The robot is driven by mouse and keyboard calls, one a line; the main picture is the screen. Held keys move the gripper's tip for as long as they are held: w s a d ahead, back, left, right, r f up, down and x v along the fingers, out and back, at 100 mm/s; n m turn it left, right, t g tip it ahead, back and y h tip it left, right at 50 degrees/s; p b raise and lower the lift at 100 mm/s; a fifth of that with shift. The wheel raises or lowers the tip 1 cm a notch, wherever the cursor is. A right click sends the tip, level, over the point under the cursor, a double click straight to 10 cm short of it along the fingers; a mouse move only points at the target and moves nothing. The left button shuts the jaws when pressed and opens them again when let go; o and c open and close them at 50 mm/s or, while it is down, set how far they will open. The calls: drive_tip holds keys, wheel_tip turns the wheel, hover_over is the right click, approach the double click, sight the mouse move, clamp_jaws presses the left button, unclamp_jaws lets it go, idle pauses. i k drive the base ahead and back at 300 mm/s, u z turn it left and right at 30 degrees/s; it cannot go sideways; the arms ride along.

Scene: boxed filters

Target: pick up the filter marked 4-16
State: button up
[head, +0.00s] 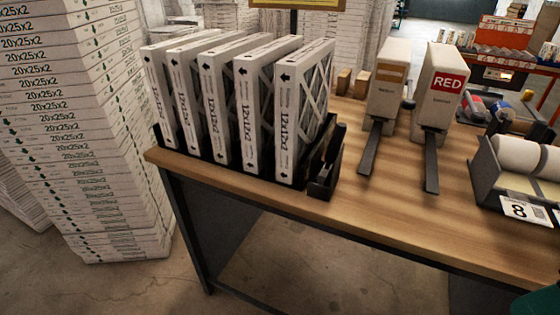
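Several white-framed filters (215,110) stand upright side by side in a black rack (322,182) at the left end of the wooden table. Their narrow front edges carry black arrows and large print that looks like 12x12 sizes. I cannot read a 4-16 mark on any of them, so I cannot tell which filter it is. The rightmost filter (287,125) also shows part of its pleated face with white diagonal strips. The other faces are mostly hidden by their neighbours. My gripper is not in view.
Two white boxes, one marked RED (440,90), stand behind dark bars on the table (400,215). A grey holder with white rolls and an 8 card (518,209) is at right. Tall stacks of 20x25x2 boxes (90,150) stand left. The table's front middle is clear.

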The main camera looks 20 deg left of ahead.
sight(303, 78)
drive_tip(key=z, duration=0.35)
drive_tip(key=k, duration=0.45)
drive_tip(key=z, duration=0.65)
drive_tip(key=i, duration=0.3)
drive_tip(key=u, duration=1)
drive_tip(key=i, duration=0.9)
drive_tip(key=u, duration=1.05)
